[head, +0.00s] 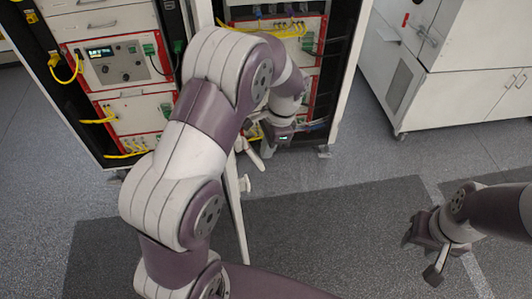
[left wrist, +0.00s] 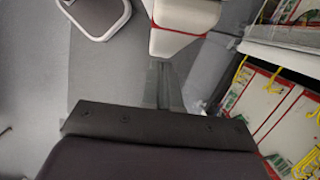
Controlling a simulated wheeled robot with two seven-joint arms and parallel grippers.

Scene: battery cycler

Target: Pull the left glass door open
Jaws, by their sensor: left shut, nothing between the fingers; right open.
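The left glass door (head: 237,205) stands swung out from the left cabinet. In the head view I see it nearly edge-on as a narrow white frame, and my left arm hides part of it. A small pale handle (head: 245,184) sticks out from its edge. My left gripper (head: 257,150) is shut and empty, close to the right side of the door, above and behind the handle. I cannot tell whether it touches the door. The left wrist view does not show the fingertips clearly. My right gripper (head: 421,256) is open and empty over the floor, far from the door.
The left cabinet holds red-framed cycler units (head: 121,62) with yellow cables. A second open bay (head: 285,40) stands behind my left arm. A white cabinet (head: 455,80) stands at the back right. The dark floor mat (head: 330,225) between the grippers is clear.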

